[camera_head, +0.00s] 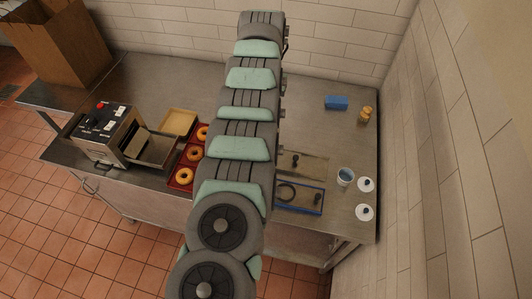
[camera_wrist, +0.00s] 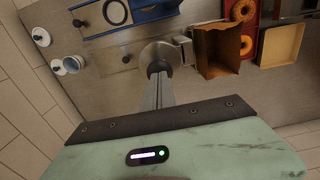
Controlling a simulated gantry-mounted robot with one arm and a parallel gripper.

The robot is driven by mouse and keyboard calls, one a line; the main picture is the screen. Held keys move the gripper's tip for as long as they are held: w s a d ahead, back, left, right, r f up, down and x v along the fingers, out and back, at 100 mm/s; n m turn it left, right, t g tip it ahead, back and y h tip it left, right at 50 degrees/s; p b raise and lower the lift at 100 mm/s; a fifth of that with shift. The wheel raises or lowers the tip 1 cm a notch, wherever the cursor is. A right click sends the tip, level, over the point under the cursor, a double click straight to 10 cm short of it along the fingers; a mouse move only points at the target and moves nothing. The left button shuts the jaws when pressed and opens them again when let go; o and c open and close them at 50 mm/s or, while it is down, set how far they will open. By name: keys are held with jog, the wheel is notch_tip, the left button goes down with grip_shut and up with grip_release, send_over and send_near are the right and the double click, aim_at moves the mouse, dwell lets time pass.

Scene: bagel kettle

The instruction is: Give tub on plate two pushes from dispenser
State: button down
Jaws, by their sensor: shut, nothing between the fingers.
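My gripper (camera_wrist: 158,80) is shut and empty. In the wrist view its tip is over the dark top of a round steel vessel (camera_wrist: 152,48), which may be the dispenser; I cannot tell whether they touch. Two small white round items with dark centres, perhaps plates with tubs, are at the table's right end: a rear one (camera_head: 366,184) and a front one (camera_head: 364,212). Both also show at the wrist view's left, one (camera_wrist: 41,37) above the other (camera_wrist: 57,67). Which one is the task's tub is unclear.
A blue-rimmed cup (camera_head: 345,176) stands beside the white items. A blue-framed tray (camera_head: 299,197) and a steel plate with a black knob (camera_wrist: 125,57) lie nearby. A red bagel tray (camera_head: 181,177) and control-panel machine (camera_head: 107,130) are left.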

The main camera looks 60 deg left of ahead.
jog(key=shift+r, duration=0.15)
dwell(0.3)
notch_tip(320, 180, up, 6)
jog(key=shift+f+p, duration=0.15)
jog(key=shift+p, duration=1.05)
